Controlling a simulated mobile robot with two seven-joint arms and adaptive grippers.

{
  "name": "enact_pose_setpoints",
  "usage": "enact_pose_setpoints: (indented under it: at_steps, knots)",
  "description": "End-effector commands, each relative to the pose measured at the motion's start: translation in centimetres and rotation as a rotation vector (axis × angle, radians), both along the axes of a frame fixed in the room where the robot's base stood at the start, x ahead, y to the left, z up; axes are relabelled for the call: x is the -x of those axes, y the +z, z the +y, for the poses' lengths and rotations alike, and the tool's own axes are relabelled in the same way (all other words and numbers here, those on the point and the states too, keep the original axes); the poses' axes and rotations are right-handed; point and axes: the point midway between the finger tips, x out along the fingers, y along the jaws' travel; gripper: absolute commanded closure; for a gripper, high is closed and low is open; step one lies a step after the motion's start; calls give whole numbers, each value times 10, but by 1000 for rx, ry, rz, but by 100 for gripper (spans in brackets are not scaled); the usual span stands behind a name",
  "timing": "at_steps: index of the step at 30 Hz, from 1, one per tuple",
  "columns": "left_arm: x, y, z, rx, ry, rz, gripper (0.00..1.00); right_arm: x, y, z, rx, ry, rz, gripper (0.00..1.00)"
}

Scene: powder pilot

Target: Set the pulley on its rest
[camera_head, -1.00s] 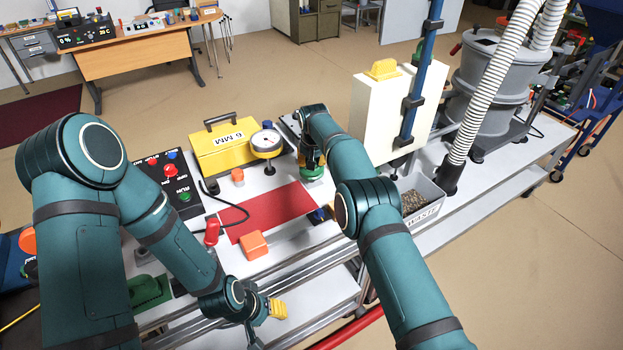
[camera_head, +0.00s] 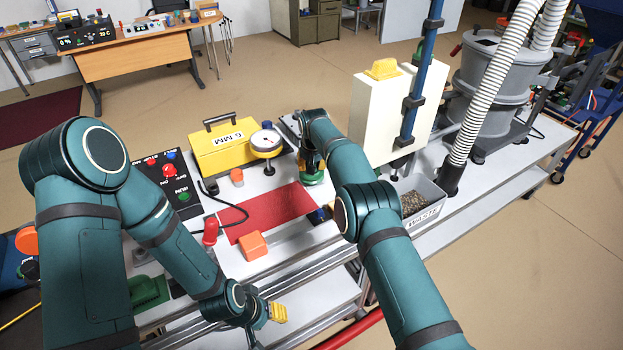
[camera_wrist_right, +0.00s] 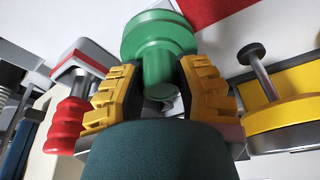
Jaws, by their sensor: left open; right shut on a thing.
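A green, round, stepped part that looks like the pulley (camera_wrist_right: 158,45) is between the yellow fingers of my right gripper (camera_wrist_right: 158,92) in the right wrist view. The fingers are shut on its narrower lower part. In the head view the green part (camera_head: 312,179) shows at the right gripper, just beyond the red mat, largely covered by my arm. I cannot tell whether it touches the table. My left gripper (camera_head: 277,312) is open and empty off the table's front edge, with its yellow fingertips showing. I cannot make out the pulley's rest.
A red mat (camera_head: 275,215) lies mid-table, with an orange block (camera_head: 253,246) at its front edge. A grey waste bin (camera_head: 428,190) is right of my right arm. A red handle (camera_wrist_right: 68,125) is beside the right gripper.

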Motion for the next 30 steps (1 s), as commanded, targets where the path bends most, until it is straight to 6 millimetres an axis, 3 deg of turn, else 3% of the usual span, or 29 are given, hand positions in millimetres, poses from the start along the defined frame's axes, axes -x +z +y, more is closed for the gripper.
enact_pose_setpoints:
  at_steps: [22,23,25,30]
  knots:
    - [0,-11,0,0,0,0,53,0,-13,0,0,0,-1,100]
    - [0,-11,0,0,0,0,53,0,-13,0,0,0,-1,61]
    - [0,-11,0,0,0,0,53,0,-13,0,0,0,-1,36]
    - [0,-11,0,0,0,0,53,0,-13,0,0,0,-1,36]
